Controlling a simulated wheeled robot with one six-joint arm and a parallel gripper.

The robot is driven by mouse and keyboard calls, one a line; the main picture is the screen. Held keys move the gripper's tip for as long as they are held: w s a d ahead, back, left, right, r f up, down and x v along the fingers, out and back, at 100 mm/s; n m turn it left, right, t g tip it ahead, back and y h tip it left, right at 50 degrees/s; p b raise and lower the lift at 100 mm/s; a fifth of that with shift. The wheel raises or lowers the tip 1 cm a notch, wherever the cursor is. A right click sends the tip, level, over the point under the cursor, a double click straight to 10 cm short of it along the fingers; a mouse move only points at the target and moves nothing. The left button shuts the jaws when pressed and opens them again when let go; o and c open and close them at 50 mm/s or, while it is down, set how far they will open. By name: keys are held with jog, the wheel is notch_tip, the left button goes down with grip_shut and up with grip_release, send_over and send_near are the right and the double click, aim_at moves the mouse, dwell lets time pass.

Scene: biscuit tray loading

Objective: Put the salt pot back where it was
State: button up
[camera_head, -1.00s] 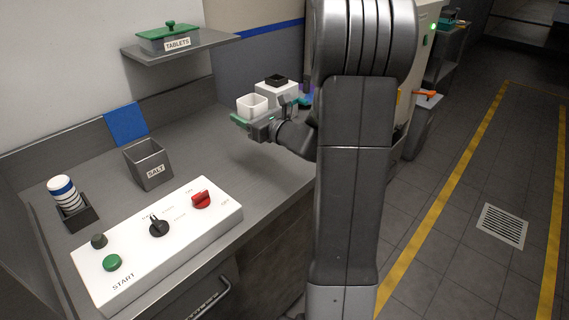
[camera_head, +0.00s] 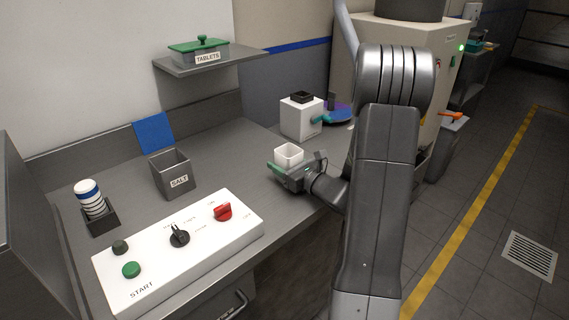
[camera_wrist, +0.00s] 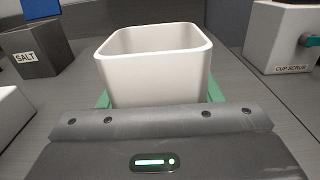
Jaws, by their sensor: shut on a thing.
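My gripper (camera_head: 287,168) is shut on a small white square pot (camera_head: 289,154), which is upright with its open top facing up. In the wrist view the pot (camera_wrist: 155,65) fills the middle, with a green finger on each side of its lower part. Its inside looks empty from what shows. I hold it over the grey counter's right part; I cannot tell whether its base touches anything. A grey open-topped box labelled SALT (camera_head: 172,176) stands on the counter to the left, and also shows in the wrist view (camera_wrist: 38,52).
A white control panel (camera_head: 185,250) with knobs and a green button lies at the counter's front. A striped cup stack (camera_head: 88,196) stands at left. A white CUP SCRUB unit (camera_head: 301,121) stands behind my gripper. The counter between the SALT box and my gripper is clear.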

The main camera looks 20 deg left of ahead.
jog(key=shift+f+b, duration=0.2)
jog(key=shift+b, duration=0.1)
jog(key=o, duration=1.2)
jog(key=shift+c, duration=0.2)
jog(key=shift+r, duration=0.1)
jog(key=shift+r+p, duration=0.15)
jog(key=shift+p, duration=0.15)
jog(key=b+v, duration=0.1)
jog(key=v, duration=1.1)
